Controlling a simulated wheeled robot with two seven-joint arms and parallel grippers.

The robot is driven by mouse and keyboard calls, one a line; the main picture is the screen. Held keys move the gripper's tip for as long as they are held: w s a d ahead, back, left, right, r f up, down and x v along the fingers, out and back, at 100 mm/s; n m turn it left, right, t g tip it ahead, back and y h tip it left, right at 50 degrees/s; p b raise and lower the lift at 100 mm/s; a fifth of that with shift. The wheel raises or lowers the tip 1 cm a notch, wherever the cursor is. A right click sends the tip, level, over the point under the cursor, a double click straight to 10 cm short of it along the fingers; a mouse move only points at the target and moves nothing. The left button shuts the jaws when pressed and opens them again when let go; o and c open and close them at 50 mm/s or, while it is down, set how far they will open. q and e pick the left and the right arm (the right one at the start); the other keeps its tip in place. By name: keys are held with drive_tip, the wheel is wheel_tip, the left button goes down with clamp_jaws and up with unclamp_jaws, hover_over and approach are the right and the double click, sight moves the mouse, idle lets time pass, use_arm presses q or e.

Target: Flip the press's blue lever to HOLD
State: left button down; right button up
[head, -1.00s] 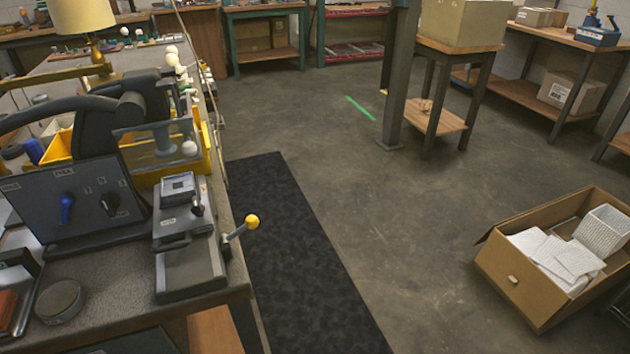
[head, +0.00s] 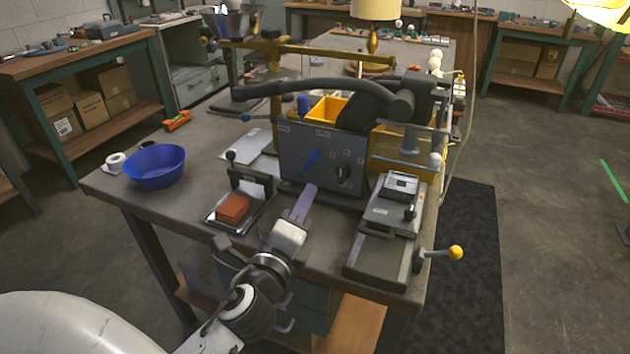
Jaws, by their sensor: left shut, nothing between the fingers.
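The press has an upright dark panel (head: 290,152) with a small blue lever (head: 312,160) on its left part. The lever is slanted, with one end up and to the right. A black knob (head: 343,173) is to its right. The small panel labels cannot be read. My left gripper (head: 307,191) is shut and empty, in front of the panel's lower edge. Its tip shows just below the lever, with a gap between them in the picture. My right gripper is not in view.
An orange-red block (head: 233,208) in a dark stand is left of my gripper. A grey device (head: 385,228) with a yellow-knobbed handle (head: 456,252) is to the right. A blue bowl (head: 155,167) sits at the table's left. A long black handle (head: 300,87) passes above the panel.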

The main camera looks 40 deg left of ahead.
sight(309, 163)
use_arm(q)
drive_tip(key=p+x, duration=0.1)
drive_tip(key=x, duration=0.8)
drive_tip(key=shift+w, duration=0.1)
drive_tip(key=shift+w+r, duration=0.1)
